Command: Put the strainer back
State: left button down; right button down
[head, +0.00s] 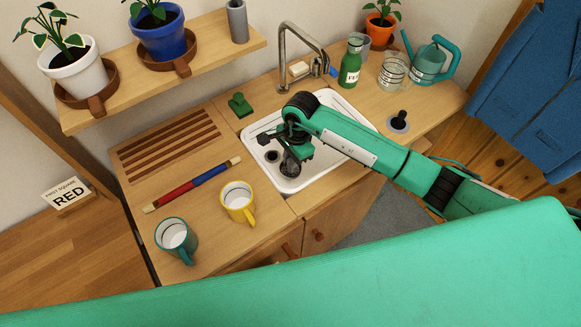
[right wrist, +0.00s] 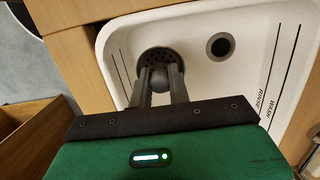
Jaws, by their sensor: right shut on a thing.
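My right gripper (head: 290,160) is over the white sink (head: 333,108) and points down. In the right wrist view, its two fingers (right wrist: 162,85) are shut on the knob of a dark round strainer (right wrist: 154,58) with small holes. The fingers hide part of the strainer. The open drain hole (right wrist: 220,46) shows beside the strainer, to its right in that view and apart from it. In the head view the drain hole (head: 272,157) is just left of the gripper. I cannot tell how far the strainer is above the basin floor. My left gripper is not in view.
A faucet (head: 284,48) stands behind the sink. A grey disc with a black knob (head: 399,121) lies on the counter to the right. A yellow mug (head: 238,201), a teal mug (head: 175,240) and a red-blue rod (head: 193,185) are on the left counter.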

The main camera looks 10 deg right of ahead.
jog(key=shift+f, duration=0.7)
notch_tip(320, 180, down, 4)
jog(key=shift+r+p, duration=0.25)
jog(key=shift+p, duration=0.1)
jog(key=shift+f, duration=0.25)
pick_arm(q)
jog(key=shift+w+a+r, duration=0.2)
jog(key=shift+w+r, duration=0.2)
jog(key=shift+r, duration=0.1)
pick_arm(e)
jog(key=shift+f, duration=0.2)
jog(key=c, duration=1.3)
grip_release()
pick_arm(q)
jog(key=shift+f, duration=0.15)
pick_arm(e)
jog(key=shift+r, duration=0.1)
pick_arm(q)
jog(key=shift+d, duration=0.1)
